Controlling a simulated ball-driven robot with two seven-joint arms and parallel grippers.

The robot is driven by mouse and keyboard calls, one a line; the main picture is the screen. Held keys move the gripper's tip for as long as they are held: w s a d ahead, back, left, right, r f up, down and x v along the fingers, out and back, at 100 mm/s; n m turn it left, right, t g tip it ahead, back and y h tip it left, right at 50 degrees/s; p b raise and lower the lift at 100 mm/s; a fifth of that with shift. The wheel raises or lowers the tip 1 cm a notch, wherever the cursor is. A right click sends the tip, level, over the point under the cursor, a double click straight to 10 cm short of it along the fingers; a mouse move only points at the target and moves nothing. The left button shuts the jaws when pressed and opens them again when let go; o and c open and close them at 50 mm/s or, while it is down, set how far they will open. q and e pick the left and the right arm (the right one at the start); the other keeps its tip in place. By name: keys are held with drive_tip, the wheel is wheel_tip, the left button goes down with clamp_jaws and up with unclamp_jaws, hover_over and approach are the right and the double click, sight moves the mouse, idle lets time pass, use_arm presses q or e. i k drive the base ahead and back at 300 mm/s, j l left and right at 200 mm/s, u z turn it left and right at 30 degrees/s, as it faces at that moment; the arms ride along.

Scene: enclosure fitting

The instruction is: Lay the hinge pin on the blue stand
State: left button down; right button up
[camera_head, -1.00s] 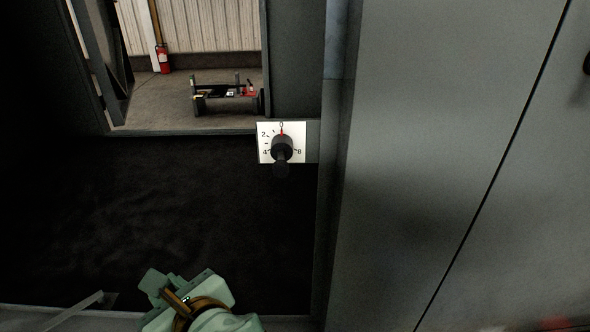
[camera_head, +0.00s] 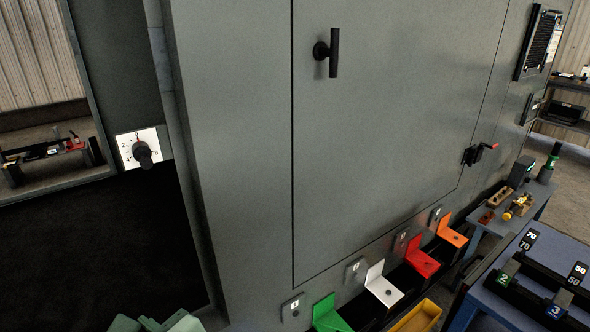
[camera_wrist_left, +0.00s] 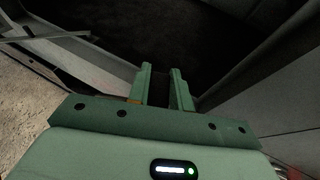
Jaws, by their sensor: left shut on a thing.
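My left gripper is at the bottom left edge of the head view, where only the green top of its hand shows. In the left wrist view its two green fingers (camera_wrist_left: 161,88) point away over dark floor, shut with a narrow gap. The hinge pin between them is too dark to make out clearly. A blue-topped stand (camera_head: 560,246) is at the lower right of the head view, with dark rails and number tags on it. My left gripper is far to the left of this stand. My right gripper is out of view.
A tall grey cabinet (camera_head: 240,140) fills the middle. Green (camera_head: 325,312), white (camera_head: 382,287), red (camera_head: 420,258) and orange (camera_head: 452,233) pieces line its foot, beside a yellow bin (camera_head: 418,318). A smaller bench (camera_head: 492,222) holds brass-coloured parts. A dial (camera_head: 143,152) is at left.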

sight(546, 237)
drive_tip(key=z, duration=2.6)
